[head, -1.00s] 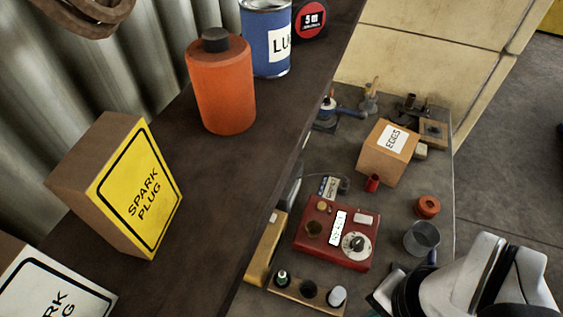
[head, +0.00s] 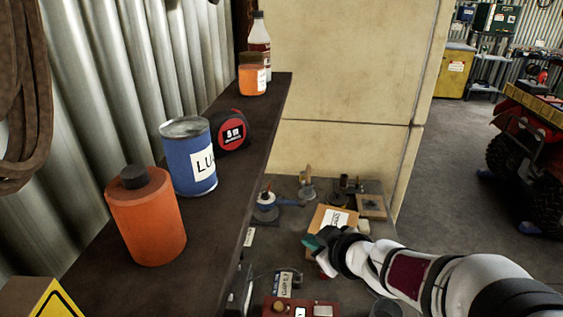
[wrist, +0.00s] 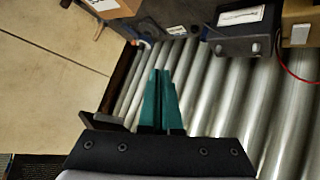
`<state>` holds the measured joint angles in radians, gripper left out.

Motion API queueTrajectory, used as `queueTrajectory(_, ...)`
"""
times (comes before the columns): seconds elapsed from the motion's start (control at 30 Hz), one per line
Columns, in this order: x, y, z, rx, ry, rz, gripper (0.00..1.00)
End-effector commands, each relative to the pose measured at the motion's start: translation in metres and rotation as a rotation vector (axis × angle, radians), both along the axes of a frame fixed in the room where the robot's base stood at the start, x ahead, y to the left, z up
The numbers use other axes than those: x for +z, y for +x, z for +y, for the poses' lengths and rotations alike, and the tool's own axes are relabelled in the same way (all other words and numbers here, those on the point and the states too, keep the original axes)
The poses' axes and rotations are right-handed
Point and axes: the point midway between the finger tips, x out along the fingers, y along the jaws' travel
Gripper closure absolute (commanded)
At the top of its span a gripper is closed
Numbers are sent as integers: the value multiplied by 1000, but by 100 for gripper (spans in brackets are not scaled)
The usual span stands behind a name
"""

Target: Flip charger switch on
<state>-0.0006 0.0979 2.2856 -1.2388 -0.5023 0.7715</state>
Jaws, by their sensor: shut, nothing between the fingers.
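My gripper (head: 314,243) reaches over the workbench from the right in the head view. Its teal fingers (wrist: 160,80) are shut together and empty in the wrist view, pointing toward a corrugated metal wall. A dark box with a white label (wrist: 238,38) is at the upper right there, apart from the fingers; I cannot tell whether it is the charger. In the head view a small labelled device (head: 286,279) lies on the bench, and part of a red box (head: 278,309) shows at the bottom edge. No switch can be made out clearly.
A dark shelf (head: 235,150) on the left carries an orange bottle (head: 148,220), a blue can (head: 190,160) and a tape measure (head: 231,133). A cardboard box (head: 326,222) stands on the bench (head: 300,187) behind my gripper. A red wire (wrist: 292,69) shows in the wrist view.

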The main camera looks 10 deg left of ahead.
Motion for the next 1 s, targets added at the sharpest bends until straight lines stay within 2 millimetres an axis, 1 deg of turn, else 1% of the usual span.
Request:
queueTrajectory(0.03,-13,-10,26,160,23,26,100)
queueTrajectory(0.07,-20,-20,42,263,42,48,100)
queueTrajectory(0.1,-28,-36,58,389,64,82,100)
queueTrajectory(0.13,-34,-49,68,472,79,109,100)
queueTrajectory(0.2,-45,-76,81,630,109,173,100)
queueTrajectory(0.23,-48,-86,84,680,119,196,100)
queueTrajectory(0.3,-52,-102,87,761,134,236,100)
queueTrajectory(0.33,-53,-107,87,783,138,246,100)
queueTrajectory(0.43,-54,-113,88,812,143,261,100)
queueTrajectory(0.67,-54,-113,88,810,143,259,100)
queueTrajectory(0.73,-56,-113,91,812,143,258,100)
queueTrajectory(0.87,-68,-113,107,812,144,261,100)
queueTrajectory(1.0,-87,-114,132,812,144,262,100)
